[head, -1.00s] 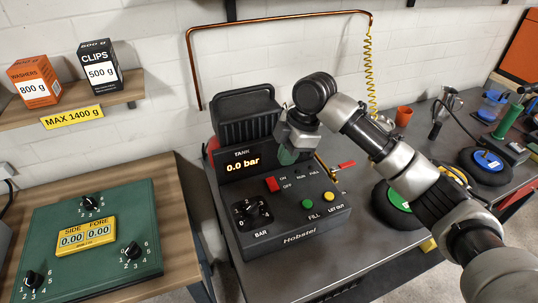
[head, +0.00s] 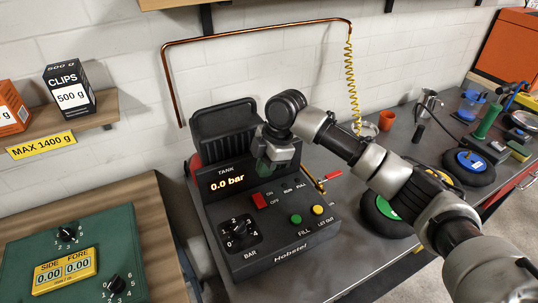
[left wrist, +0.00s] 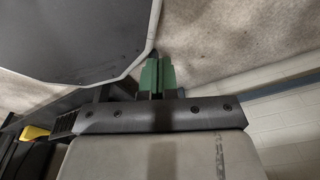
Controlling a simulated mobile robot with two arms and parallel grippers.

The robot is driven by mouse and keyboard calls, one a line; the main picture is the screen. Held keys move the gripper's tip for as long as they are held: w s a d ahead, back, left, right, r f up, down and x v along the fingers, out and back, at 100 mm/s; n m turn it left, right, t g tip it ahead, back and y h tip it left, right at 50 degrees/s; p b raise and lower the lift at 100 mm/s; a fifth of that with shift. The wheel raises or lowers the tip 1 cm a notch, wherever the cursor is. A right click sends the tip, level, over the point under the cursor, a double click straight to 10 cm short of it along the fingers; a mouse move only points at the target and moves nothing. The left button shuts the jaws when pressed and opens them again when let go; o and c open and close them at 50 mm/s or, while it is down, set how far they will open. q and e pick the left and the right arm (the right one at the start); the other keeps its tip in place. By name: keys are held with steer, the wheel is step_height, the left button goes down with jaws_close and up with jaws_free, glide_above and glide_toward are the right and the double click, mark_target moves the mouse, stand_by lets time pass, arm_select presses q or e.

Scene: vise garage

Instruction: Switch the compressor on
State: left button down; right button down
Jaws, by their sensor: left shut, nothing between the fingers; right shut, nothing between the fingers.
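The compressor (head: 265,248) is a dark box with a tank display (head: 229,182) reading 0.0 bar. Its red switch (head: 258,201) sits on the sloped panel beside the ON and OFF labels. My right gripper (head: 265,174) points down with its green fingers shut and empty, just behind and above the red switch. The gripper looks apart from the switch, though the exact gap is hard to tell. My left gripper (left wrist: 158,76) shows only in the left wrist view, shut and empty, away from the compressor panel.
The panel also has a BAR dial (head: 237,233), a green FILL button (head: 296,219) and a yellow LET OUT button (head: 318,210). A red-handled valve (head: 333,174) is at its right. A green panel with dials (head: 100,235) stands left; wheels (head: 470,167) lie right.

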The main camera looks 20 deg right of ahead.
mark_target(258, 196)
steer(key=x, duration=0.6)
steer(key=shift+w+d+f+p, duration=0.15)
steer(key=shift+d+f+p, duration=0.1)
steer(key=shift+d+p, duration=0.1)
arm_select(q)
steer(key=shift+s+r, duration=0.5)
steer(key=shift+s, duration=0.1)
arm_select(e)
steer(key=shift+w+f, duration=0.15)
steer(key=shift+f, duration=0.7)
steer(key=shift+a, duration=0.1)
steer(key=shift+f+p, duration=0.25)
steer(key=shift+p, duration=0.1)
arm_select(q)
steer(key=shift+w+r, duration=0.2)
steer(key=shift+r, duration=0.05)
arm_select(e)
steer(key=shift+f, duration=0.15)
